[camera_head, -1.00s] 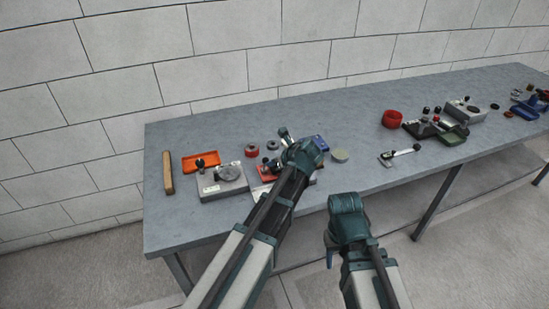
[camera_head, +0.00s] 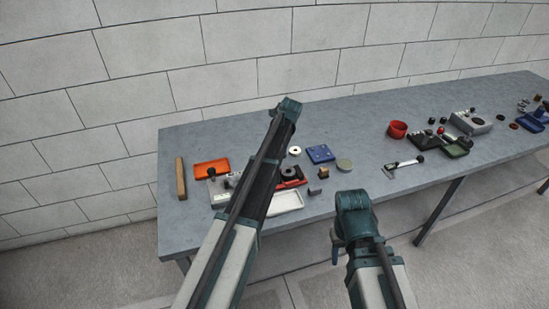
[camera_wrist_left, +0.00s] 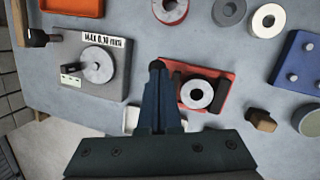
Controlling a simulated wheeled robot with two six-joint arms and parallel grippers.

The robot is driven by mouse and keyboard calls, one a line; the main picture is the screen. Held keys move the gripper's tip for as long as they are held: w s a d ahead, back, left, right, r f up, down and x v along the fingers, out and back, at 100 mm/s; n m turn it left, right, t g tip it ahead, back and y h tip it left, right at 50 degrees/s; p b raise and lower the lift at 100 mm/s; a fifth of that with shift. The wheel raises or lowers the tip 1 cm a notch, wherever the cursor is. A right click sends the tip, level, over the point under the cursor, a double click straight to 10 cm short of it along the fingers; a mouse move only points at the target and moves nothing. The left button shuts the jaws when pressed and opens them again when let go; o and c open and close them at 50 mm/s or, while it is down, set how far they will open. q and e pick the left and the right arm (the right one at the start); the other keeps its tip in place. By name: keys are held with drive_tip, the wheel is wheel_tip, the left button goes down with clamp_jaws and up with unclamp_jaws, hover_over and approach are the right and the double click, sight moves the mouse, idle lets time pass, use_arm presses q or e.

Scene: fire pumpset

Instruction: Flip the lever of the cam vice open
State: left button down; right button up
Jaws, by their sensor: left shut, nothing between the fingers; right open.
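A red fixture with black jaws and a pale ring, which looks like the cam vice (camera_wrist_left: 219,80), lies just right of my left gripper (camera_wrist_left: 159,68) in the left wrist view. In the head view the vice (camera_head: 291,182) is partly behind my left arm. My left gripper is shut and empty, its narrow fingers together. A dark rounded end shows at the fingertips; I cannot tell whether it is the vice's lever or the fingers. I cannot tell whether they touch the vice. My right gripper (camera_head: 353,215) is open, in front of the bench, away from the vice.
A grey block with a round disc (camera_wrist_left: 98,68) stands left of the vice. An orange tray (camera_head: 212,169), a wooden bar (camera_head: 181,178), loose rings and a blue plate (camera_head: 320,153) lie around.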

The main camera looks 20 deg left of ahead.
use_arm(q)
drive_tip(key=shift+w+a+f+b, duration=0.4)
drive_tip(key=shift+w+a, duration=0.25)
drive_tip(key=shift+w, duration=0.25)
use_arm(e)
drive_tip(key=shift+f, duration=0.45)
